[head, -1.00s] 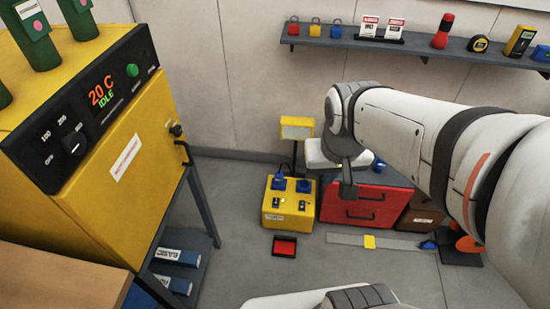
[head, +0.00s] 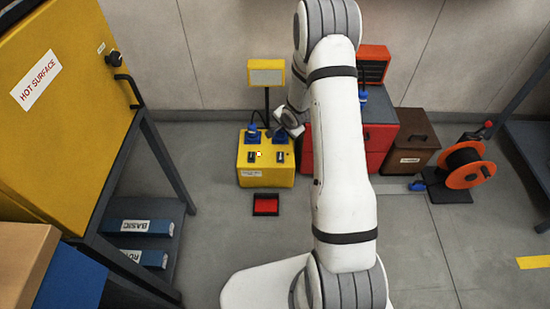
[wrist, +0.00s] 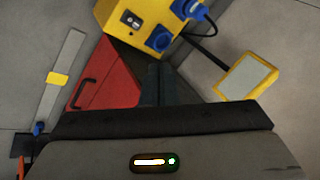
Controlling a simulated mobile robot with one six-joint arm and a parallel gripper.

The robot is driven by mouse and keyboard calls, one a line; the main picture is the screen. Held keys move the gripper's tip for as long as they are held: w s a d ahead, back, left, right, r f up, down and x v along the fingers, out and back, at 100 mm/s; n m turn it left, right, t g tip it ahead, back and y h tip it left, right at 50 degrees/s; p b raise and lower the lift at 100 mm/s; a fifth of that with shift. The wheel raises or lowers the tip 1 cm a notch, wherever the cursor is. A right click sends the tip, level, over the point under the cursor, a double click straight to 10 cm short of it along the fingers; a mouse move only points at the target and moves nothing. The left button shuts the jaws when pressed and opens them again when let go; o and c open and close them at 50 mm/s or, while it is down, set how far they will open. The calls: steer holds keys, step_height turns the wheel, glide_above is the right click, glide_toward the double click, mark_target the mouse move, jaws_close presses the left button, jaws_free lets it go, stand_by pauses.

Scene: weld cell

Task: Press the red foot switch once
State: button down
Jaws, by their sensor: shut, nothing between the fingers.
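The red foot switch (head: 266,204) lies on the floor in the head view, a red pad in a dark frame, in front of the yellow power box (head: 265,179). It does not show in the wrist view. My gripper (wrist: 162,70) is shut and empty in the wrist view, with the red cabinet and yellow box beyond its fingers. In the head view my wrist is above and behind the yellow box, away from the switch; the fingers are hard to make out there.
The red cabinet (head: 381,148), a brown box (head: 412,157) and an orange reel (head: 467,168) stand to the right. A yellow-headed post (head: 265,74) rises behind the power box. The yellow oven (head: 60,90) stands at left. Floor around the switch is clear.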

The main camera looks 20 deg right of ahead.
steer(key=s+a+f+m+y+b, duration=0.2)
steer(key=f, duration=1)
steer(key=s+a+f+m+y+b, duration=0.1)
steer(key=s+a+f+m+b, duration=0.1)
steer(key=f, duration=1)
steer(key=s+a+f+m+y+b, duration=0.2)
steer(key=f+b, duration=0.2)
steer(key=f, duration=0.8)
steer(key=shift+s+a+f+m+y, duration=0.2)
steer(key=shift+s+f+m+y, duration=0.1)
steer(key=shift+m, duration=0.1)
